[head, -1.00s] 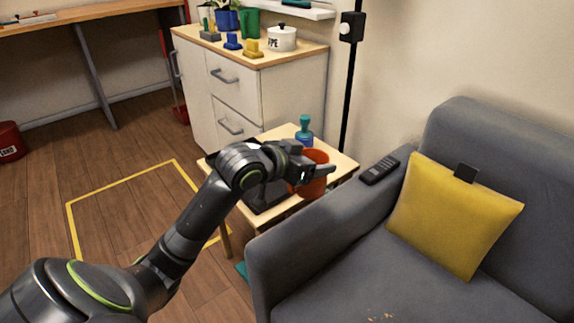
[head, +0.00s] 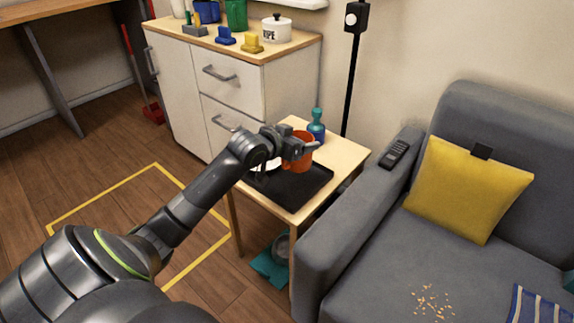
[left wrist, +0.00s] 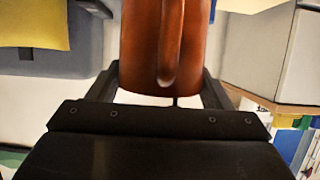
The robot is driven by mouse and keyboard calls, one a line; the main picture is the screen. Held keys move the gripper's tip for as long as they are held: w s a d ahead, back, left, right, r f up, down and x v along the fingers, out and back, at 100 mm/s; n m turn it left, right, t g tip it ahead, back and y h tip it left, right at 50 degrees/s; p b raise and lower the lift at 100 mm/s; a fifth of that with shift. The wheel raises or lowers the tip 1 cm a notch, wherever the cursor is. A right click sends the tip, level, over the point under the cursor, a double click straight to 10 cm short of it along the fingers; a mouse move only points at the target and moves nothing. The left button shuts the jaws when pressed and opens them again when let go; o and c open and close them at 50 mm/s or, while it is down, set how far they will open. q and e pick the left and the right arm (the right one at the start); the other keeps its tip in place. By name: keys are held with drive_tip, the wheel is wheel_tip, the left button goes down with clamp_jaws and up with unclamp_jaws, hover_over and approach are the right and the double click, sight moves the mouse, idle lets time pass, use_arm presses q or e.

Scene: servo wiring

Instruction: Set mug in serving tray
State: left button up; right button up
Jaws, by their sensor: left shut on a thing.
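An orange mug (head: 303,160) is held in my left gripper (head: 302,147), which is shut on it. In the left wrist view the mug (left wrist: 150,45) fills the space between the fingers (left wrist: 160,88), its handle facing the camera. The black serving tray (head: 303,187) lies on the small wooden side table. In the head view the mug overlaps the tray's far part; I cannot tell whether it touches the tray. My right gripper is not in view.
A teal bottle (head: 316,126) stands on the table (head: 345,156) just behind the mug. A white item (head: 262,166) shows at the tray's left, partly hidden by my arm. The grey sofa (head: 350,215) is close on the right. The tray's front right is clear.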

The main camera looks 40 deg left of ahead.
sight(302, 166)
use_arm(q)
wheel_tip(302, 166, down, 4)
drive_tip(key=shift+r+b, duration=0.15)
drive_tip(key=shift+b, duration=0.25)
wheel_tip(302, 166, down, 3)
drive_tip(key=shift+f+b, duration=0.1)
drive_tip(key=shift+b, duration=0.45)
drive_tip(key=shift+f, duration=0.25)
drive_tip(key=shift+r, duration=0.1)
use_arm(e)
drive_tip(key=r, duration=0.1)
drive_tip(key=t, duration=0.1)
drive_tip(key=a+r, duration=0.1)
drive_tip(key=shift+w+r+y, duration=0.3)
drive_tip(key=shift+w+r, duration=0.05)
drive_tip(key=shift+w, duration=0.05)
use_arm(q)
drive_tip(key=o, duration=1.2)
drive_tip(key=shift+f, duration=0.2)
drive_tip(key=shift+c, duration=0.2)
drive_tip(key=shift+r, duration=0.1)
